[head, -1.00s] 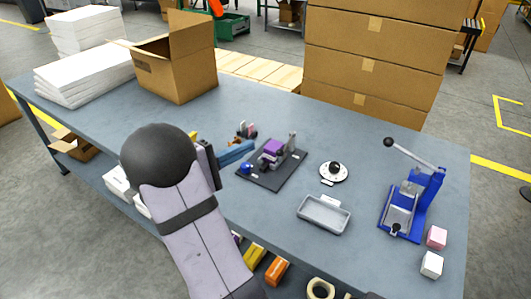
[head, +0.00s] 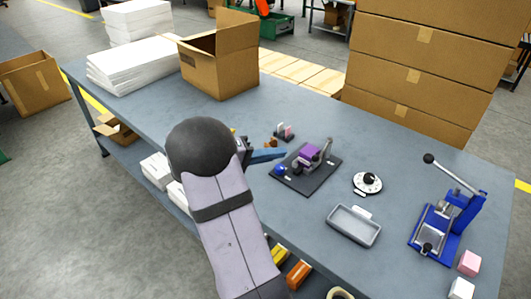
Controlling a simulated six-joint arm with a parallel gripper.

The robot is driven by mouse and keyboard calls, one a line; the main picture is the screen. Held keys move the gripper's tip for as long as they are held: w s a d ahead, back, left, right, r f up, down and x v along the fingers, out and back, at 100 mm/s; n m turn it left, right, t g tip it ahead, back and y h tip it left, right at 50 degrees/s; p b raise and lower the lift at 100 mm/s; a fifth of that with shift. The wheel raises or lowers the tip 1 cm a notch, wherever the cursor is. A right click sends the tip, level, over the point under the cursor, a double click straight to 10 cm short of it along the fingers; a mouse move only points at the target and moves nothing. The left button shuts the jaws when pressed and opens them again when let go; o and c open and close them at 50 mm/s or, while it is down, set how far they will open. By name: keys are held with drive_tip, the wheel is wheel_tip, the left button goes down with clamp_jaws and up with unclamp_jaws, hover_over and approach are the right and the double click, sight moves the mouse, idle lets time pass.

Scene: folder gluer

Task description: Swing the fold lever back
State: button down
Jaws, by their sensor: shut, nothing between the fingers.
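A dark baseplate (head: 308,186) on the bench carries a purple block (head: 308,153), a blue knob (head: 280,170) and a small grey upright part (head: 325,150). At the right, a blue press (head: 433,222) has a long metal lever (head: 455,173) with a black ball end, raised toward the upper left. I cannot tell for certain which of these parts is the fold lever.
A round dial (head: 367,183) and a grey tray (head: 354,226) lie between baseplate and press. A pink cube (head: 469,263) and white cube (head: 461,289) sit near the press. An open carton (head: 217,72) and white stacks (head: 128,68) stand at the back left.

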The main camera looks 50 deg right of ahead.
drive_tip(key=s+d+f+p, duration=0.2)
drive_tip(key=s+d, duration=0.3)
drive_tip(key=shift+d, duration=0.3)
drive_tip(key=shift+f, duration=0.1)
drive_tip(key=shift+s, duration=0.1)
drive_tip(key=s+d+b, duration=0.1)
drive_tip(key=s+b, duration=0.6)
drive_tip(key=shift+d, duration=0.3)
